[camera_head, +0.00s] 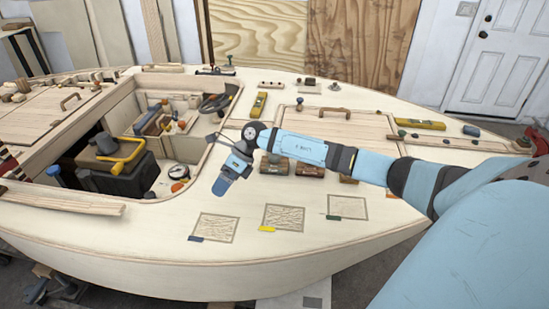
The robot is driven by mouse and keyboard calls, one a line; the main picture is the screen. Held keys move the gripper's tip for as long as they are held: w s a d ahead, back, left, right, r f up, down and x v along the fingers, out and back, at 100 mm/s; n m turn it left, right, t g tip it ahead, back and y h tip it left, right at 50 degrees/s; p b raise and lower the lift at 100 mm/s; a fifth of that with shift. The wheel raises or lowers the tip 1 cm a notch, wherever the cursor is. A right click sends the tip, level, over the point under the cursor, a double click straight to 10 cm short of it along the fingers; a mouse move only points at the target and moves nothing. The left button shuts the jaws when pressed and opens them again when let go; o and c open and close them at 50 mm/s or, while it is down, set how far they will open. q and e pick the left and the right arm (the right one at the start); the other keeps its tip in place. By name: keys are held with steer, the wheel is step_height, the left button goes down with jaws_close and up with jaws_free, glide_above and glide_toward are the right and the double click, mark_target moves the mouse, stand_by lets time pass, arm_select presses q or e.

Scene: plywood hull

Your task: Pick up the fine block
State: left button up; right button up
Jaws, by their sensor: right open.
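Three brown blocks sit in a row on the pale plywood deck, partly hidden behind my right forearm: a left block (275,167), a middle block (309,171) and a right block (347,179). I cannot tell from their visible faces which one is the fine block. My right gripper (222,186) hangs over the deck to the left of the row, pointing down, open and with nothing seen in it. It is apart from the blocks. My left gripper is not in view.
Three sketched panels with blue, yellow and green tabs lie in front: left (215,227), middle (284,218), right (347,207). An open cockpit (150,165) with tools and a black box lies left.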

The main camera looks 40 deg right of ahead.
steer(key=w+d+r+n+h+b, duration=0.1)
steer(key=w+d+h, duration=0.15)
steer(key=d, duration=0.35)
steer(key=w+d+r+h+b, duration=0.1)
steer(key=d+h, duration=0.2)
steer(key=d, duration=0.4)
step_height(320, 180, up, 4)
steer(key=g+h+b, duration=0.1)
steer(key=h, duration=0.2)
glide_above(275, 160)
steer(key=w+d, duration=0.2)
steer(key=f, duration=0.8)
steer(key=shift+s+a, duration=0.15)
steer(key=shift+s, duration=0.05)
steer(key=f, duration=0.5)
steer(key=shift+a, duration=0.2)
steer(key=c, duration=1.1)
